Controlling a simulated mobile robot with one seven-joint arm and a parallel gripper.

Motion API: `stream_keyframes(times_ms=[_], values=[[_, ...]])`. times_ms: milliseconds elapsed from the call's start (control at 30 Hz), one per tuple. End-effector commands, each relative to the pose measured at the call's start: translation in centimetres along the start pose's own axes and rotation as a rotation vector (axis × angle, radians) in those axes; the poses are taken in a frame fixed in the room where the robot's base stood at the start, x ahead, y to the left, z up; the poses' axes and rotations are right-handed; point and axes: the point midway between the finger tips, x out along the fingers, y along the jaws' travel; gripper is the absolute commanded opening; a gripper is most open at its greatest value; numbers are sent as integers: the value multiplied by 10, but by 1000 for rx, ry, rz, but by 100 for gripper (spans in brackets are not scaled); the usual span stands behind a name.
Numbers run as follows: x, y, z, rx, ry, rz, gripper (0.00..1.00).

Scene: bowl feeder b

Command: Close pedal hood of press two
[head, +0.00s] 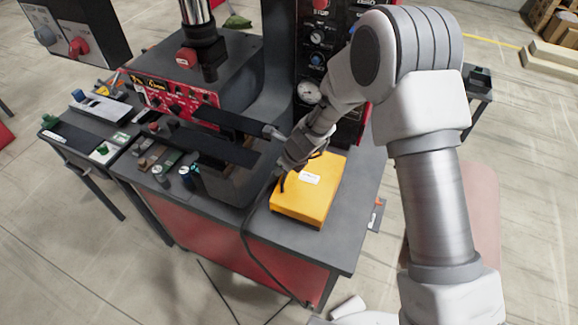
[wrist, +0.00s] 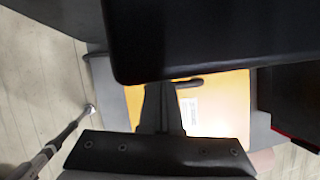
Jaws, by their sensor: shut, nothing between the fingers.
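The yellow hood (head: 308,192) with a white label sits low and box-like on the grey bench top beside the press. In the head view its front edge lies close to the bench, with a thin dark strip under it. It also shows in the wrist view (wrist: 222,108), partly covered by my fingers and a dark shape. My gripper (head: 281,184) is at the hood's left side, partly hidden by my arm. In the wrist view my fingers (wrist: 162,95) are together and empty, in front of the yellow surface. I cannot tell whether they touch it.
A dark box-like vice or block (head: 228,178) stands just left of the hood. The press control panel (head: 318,60) with a gauge rises behind. A dark cable hangs down the bench front. Clear bench top (head: 345,235) lies right of the hood.

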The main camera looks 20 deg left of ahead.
Motion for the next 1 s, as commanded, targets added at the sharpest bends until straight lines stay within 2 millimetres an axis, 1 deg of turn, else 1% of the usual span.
stream_keyframes(times_ms=[100, 267, 733, 867, 1000], values=[[6, 1, 2, -1, 0, 0, 0], [9, 2, 4, -1, 0, 0, 0], [8, 2, 4, -1, -1, 0, 0], [0, 2, 4, -2, -1, 0, 0], [-21, 2, 5, -1, -2, -2, 0]])
